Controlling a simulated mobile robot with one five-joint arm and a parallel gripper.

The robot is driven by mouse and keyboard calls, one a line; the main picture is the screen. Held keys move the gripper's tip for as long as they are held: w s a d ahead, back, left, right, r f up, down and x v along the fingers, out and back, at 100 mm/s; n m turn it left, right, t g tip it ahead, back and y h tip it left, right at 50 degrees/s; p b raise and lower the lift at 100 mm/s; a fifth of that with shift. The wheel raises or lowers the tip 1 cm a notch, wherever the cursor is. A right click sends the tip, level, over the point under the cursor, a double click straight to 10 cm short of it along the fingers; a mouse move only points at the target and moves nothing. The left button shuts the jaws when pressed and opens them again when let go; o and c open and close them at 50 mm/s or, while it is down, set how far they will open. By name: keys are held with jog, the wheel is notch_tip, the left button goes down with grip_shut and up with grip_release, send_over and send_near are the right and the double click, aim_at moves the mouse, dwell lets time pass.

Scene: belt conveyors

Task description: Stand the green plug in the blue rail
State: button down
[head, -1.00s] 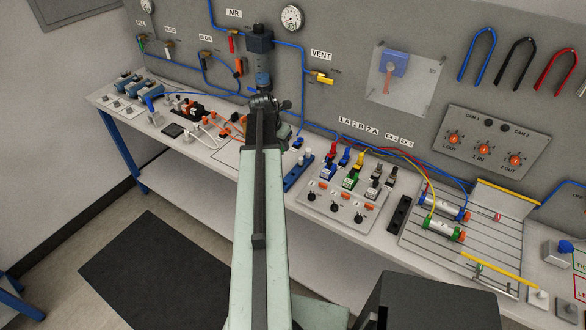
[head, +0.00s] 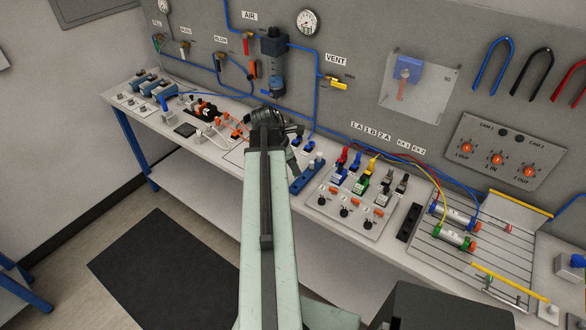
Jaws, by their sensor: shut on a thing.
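The blue rail (head: 306,178) lies on the bench just right of my arm's end, with pale grey plugs standing at its far end. My gripper (head: 290,152) is at the wrist's far side, above the bench and left of the rail. Only a sliver of it shows beside the dark wrist. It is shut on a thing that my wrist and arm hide. I cannot make out a loose green plug anywhere; its place is not visible. A green connector (head: 360,186) sits on the valve block, apart from the rail.
Right of the rail is a valve plate (head: 352,210) with coloured plugs and knobs, then a black strip (head: 409,222) and a slotted plate (head: 465,262) with cylinders. Small blue fittings (head: 309,147) lie behind the rail.

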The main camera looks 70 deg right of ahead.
aim_at(295, 177)
jog(key=shift+f+b, duration=1.95)
jog(key=shift+f, duration=0.2)
jog(key=shift+f, duration=0.2)
jog(key=shift+f+b, duration=0.3)
jog(key=shift+b, duration=0.2)
jog(key=shift+f+b, duration=0.35)
jog(key=shift+f, duration=0.2)
jog(key=c, duration=1.3)
grip_release()
jog(key=shift+s, duration=0.1)
jog(key=o, duration=0.4)
